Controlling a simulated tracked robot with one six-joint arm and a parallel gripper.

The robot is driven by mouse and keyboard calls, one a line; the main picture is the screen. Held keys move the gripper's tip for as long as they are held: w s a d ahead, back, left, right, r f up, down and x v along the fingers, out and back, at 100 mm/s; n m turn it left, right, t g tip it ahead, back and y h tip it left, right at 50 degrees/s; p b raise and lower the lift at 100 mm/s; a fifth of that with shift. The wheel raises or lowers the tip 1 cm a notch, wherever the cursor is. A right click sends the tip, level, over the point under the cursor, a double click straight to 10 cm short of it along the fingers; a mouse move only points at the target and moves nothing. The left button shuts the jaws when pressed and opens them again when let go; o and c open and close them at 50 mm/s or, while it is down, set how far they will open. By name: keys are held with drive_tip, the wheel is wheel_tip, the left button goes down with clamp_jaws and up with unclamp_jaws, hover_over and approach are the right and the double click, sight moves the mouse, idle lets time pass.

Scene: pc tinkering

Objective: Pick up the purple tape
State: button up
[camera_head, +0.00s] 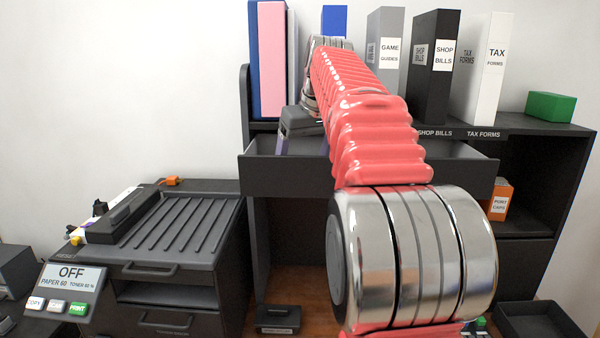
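My red and chrome arm reaches away from the camera to an open dark drawer (290,178) under the shelf top. My dark gripper (303,143) is small at the far end of the arm and points down into the drawer. A purple-grey surface shows beside its fingers, partly behind my arm; I cannot tell whether it is the tape or part of the gripper. The finger gap is not clear. A small purple item (100,207) lies at the left edge of the printer top; I cannot tell whether it is tape.
Binders, among them a black one (436,65) and a white one (485,70), stand on the shelf. A green box (550,106) is at its right end. An orange box (501,200) sits in the right compartment. The printer (175,240) stands at left. A black tray (540,322) is lower right.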

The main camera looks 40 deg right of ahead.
drive_tip(key=shift+c, duration=0.6)
drive_tip(key=c, duration=1.1)
drive_tip(key=shift+r, duration=4.95)
